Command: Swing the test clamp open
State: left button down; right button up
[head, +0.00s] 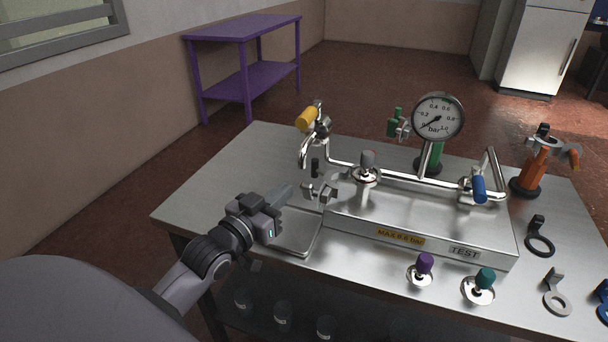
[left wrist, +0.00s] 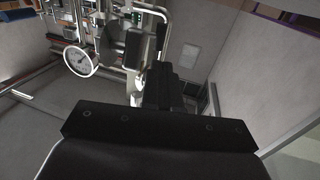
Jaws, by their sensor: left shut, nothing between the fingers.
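The test rig (head: 430,236) is a long silver box labelled TEST, with pipework on top. A small metal clamp (head: 325,188) sits at its left end, with a dark knob above it; I take this for the test clamp. Whether its arm is swung open or closed I cannot tell. My left gripper (head: 284,195) is just left of the clamp, over a shallow metal tray (head: 306,246), shut and empty; contact with the clamp is unclear. In the left wrist view my dark gripper (left wrist: 168,85) hides what lies directly ahead. My right gripper is not in view.
A round pressure gauge (head: 438,118) stands over the rig. A yellow handle (head: 307,119) and a blue handle (head: 479,189) are on the pipes. Purple (head: 425,263) and teal (head: 485,279) knobs stand in front. An orange fitting (head: 533,166) stands right. The table's back left is bare.

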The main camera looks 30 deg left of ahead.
aim_at(312, 167)
pick_arm(q)
jog(key=w, duration=0.8)
jog(key=shift+w, duration=0.15)
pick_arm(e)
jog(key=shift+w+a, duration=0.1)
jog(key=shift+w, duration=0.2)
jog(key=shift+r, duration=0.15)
